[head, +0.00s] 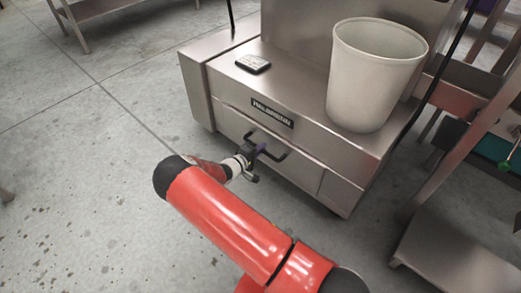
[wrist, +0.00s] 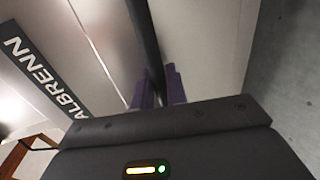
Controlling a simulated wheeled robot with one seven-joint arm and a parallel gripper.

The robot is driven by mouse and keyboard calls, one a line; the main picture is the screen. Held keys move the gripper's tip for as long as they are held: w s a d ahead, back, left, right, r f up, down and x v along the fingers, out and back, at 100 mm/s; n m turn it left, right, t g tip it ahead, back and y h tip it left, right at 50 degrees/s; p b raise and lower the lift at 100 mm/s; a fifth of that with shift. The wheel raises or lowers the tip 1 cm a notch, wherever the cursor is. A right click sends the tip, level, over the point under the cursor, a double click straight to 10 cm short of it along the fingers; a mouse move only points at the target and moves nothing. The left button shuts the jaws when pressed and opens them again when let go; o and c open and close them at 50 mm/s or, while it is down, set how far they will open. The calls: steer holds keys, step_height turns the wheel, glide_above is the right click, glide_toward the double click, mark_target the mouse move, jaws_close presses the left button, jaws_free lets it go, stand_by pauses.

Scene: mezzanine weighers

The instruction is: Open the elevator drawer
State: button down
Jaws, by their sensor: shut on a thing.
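The elevator is a low stainless steel cabinet with a dark name plate (head: 272,112). Its drawer (head: 306,173) is in the front face below the plate and looks flush with the front. A dark bar handle (head: 275,153) stands out from the drawer; it crosses between the fingers in the wrist view (wrist: 145,40). My gripper (head: 256,150) is at the handle, toward its left part. In the wrist view its purple fingers (wrist: 160,90) are on either side of the bar, shut on it. The gripper body hides part of the handle in the wrist view.
A white bucket (head: 372,80) and a small black device (head: 253,63) stand on top of the cabinet. A steel frame with a low shelf (head: 455,262) stands close at the right. The concrete floor (head: 90,200) in front and to the left is clear.

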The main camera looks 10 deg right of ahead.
steer(key=shift+s+a, duration=0.1)
steer(key=f+b+v, duration=0.2)
steer(key=f+v, duration=0.1)
steer(key=v, duration=1.3)
steer(key=s+a+f+b+v, duration=0.1)
steer(key=f+b+v, duration=0.2)
steer(key=v, duration=1.4)
steer(key=shift+f, duration=0.25)
steer(key=shift+a, duration=0.1)
steer(key=c, duration=1.5)
jaws_free()
steer(key=v, duration=0.8)
